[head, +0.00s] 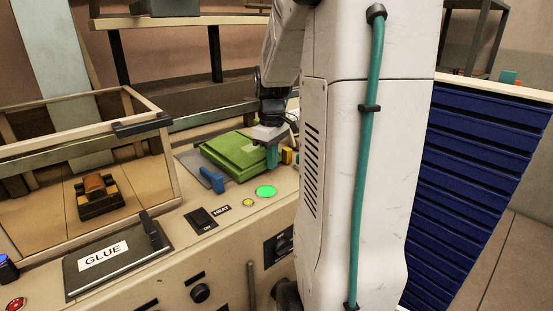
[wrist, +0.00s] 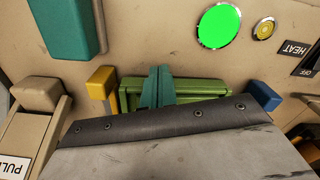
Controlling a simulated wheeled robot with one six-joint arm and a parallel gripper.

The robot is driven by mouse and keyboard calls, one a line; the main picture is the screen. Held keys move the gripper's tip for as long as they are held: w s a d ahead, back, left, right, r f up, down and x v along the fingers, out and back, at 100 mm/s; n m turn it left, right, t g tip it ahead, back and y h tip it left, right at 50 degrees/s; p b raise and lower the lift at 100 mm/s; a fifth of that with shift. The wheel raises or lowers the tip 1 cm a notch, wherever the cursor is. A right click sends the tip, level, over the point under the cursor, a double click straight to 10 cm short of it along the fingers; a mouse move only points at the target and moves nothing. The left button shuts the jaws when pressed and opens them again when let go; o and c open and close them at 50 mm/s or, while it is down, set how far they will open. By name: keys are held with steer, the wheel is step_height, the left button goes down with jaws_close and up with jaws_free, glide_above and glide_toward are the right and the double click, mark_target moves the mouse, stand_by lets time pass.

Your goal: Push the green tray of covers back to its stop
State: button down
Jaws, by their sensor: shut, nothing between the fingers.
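The green tray of covers (head: 236,152) lies on the bench top in the head view, with flat green covers stacked in it. Only a strip of its green (wrist: 200,85) shows in the wrist view, the rest hidden behind my gripper's grey housing. My gripper (head: 272,157) points down at the tray's near right side in the head view. Its teal fingers (wrist: 157,88) are together and empty, over the green strip in the wrist view. I cannot tell whether they touch the tray. The tray's stop cannot be made out.
A blue handle (head: 212,180) and a yellow block (head: 287,156) flank the tray. A lit green button (head: 266,191) and a HEAT switch (head: 201,219) are in front. A wood-framed box (head: 155,108) and a GLUE lid (head: 120,263) are left. Blue shelving (head: 475,190) stands right.

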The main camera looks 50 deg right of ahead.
mark_target(261, 156)
steer(key=w, duration=0.5)
steer(key=shift+a, duration=0.2)
steer(key=shift+s, duration=0.2)
steer(key=shift+s+d, duration=0.1)
steer(key=shift+s, duration=0.25)
steer(key=s, duration=0.3)
steer(key=shift+d, duration=0.15)
step_height(261, 156, up, 10)
